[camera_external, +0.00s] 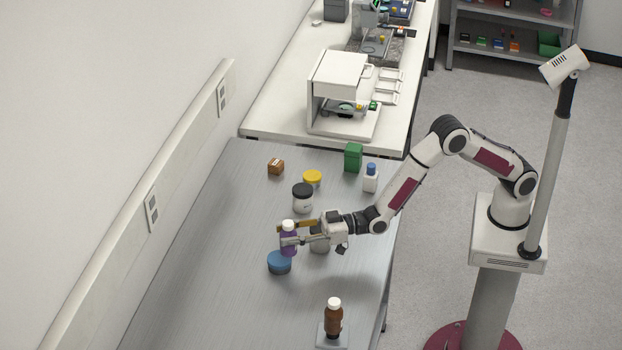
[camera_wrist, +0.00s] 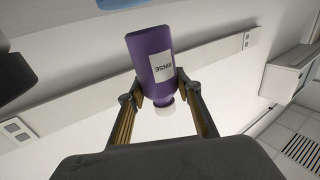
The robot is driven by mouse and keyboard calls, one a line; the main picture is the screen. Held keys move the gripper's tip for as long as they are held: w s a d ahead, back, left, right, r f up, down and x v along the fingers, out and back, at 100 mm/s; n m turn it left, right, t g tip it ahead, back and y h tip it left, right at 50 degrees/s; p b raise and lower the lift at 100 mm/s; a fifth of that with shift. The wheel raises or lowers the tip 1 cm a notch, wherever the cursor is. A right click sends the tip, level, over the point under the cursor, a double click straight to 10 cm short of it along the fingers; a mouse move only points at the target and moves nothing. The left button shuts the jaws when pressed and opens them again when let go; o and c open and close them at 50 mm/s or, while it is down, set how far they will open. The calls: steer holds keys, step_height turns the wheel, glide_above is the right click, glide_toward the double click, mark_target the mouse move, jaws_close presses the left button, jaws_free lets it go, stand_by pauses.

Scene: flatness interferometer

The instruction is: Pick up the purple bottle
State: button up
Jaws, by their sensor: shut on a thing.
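The purple bottle (camera_external: 288,243) has a white cap and stands upright in my gripper (camera_external: 284,239) in the external view. In the wrist view the purple bottle (camera_wrist: 153,58) shows upside down, with a white label reading RINSE. My gripper (camera_wrist: 158,88) is shut on it, one finger on each side near its shoulder. In the external view the bottle is just behind a blue round container (camera_external: 279,263) on the metal table (camera_external: 220,300). I cannot tell whether its base touches the table.
A white jar with a black lid (camera_external: 302,197), a yellow-lidded container (camera_external: 313,178), a brown box (camera_external: 276,166), a green container (camera_external: 353,157) and a blue-capped white bottle (camera_external: 370,178) stand behind. A brown bottle (camera_external: 334,318) is in front. The table's left side is clear.

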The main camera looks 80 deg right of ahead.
mark_target(287, 222)
steer(key=shift+r, duration=3.4)
steer(key=shift+w, duration=0.1)
steer(key=w, duration=0.2)
steer(key=shift+w+r, duration=0.15)
steer(key=shift+w, duration=0.25)
step_height(287, 222, down, 6)
steer(key=shift+f, duration=2)
steer(key=shift+f, duration=0.1)
